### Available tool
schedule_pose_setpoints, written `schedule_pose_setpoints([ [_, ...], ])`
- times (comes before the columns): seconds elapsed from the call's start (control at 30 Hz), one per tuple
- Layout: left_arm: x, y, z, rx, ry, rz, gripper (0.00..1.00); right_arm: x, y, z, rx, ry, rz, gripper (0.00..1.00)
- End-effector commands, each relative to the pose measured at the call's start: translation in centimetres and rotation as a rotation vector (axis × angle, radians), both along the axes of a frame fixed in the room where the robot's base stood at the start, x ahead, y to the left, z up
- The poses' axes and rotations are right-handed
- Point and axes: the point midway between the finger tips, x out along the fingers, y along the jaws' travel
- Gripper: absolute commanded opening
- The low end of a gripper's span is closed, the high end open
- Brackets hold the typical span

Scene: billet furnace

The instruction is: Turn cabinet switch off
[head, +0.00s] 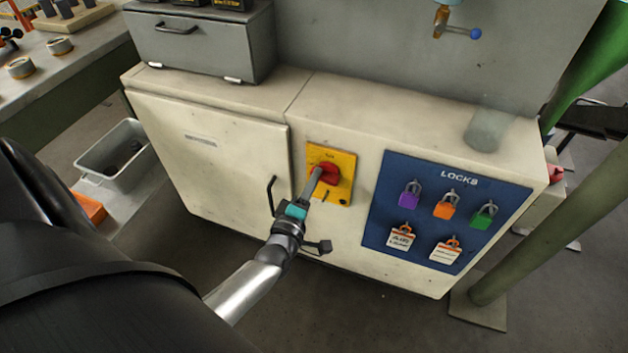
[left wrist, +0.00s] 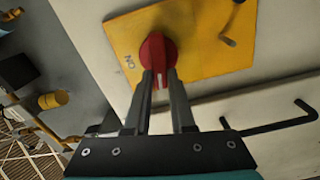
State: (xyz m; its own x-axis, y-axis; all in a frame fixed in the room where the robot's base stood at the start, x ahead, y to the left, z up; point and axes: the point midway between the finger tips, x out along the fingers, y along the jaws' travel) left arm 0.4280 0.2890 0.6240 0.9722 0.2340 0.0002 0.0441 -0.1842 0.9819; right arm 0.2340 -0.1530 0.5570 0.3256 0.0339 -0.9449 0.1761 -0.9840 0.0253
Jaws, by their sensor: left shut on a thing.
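The cabinet switch is a red rotary knob (head: 328,173) on a yellow plate (head: 345,160) at the middle of the cream cabinet front (head: 215,150). My left gripper (head: 320,180) reaches it from the front and is shut on the knob. In the left wrist view the two fingers (left wrist: 160,85) stand on either side of the red knob (left wrist: 157,52), at its lower part. The letters "ON" show on the yellow plate (left wrist: 205,45) left of the knob in that view. The knob's far side is partly hidden by the fingers. My right gripper is not in view.
A black door handle (head: 271,195) is just left of the switch. A blue LOCKS board (head: 385,215) with padlocks and tags is to the right. A grey toolbox (head: 200,45) sits on the cabinet top. A green post stands at the right.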

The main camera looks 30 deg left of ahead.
Motion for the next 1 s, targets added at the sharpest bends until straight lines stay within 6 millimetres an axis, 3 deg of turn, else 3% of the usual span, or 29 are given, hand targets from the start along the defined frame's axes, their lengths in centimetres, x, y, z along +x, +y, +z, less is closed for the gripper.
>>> schedule_pose_setpoints([
  [0.4,0.0,0.0,-0.4,-0.178,-0.042,-0.001,0.00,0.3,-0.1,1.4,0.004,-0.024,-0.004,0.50],
  [0.93,0.0,0.0,-0.4,-0.205,-0.047,-0.001,0.00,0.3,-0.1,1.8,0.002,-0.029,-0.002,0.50],
  [0.97,0.0,0.0,-0.4,-0.205,-0.047,-0.001,0.23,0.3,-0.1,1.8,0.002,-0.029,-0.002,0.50],
  [1.0,0.0,0.0,-0.4,-0.205,-0.047,-0.001,0.28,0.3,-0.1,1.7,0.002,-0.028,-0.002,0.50],
])
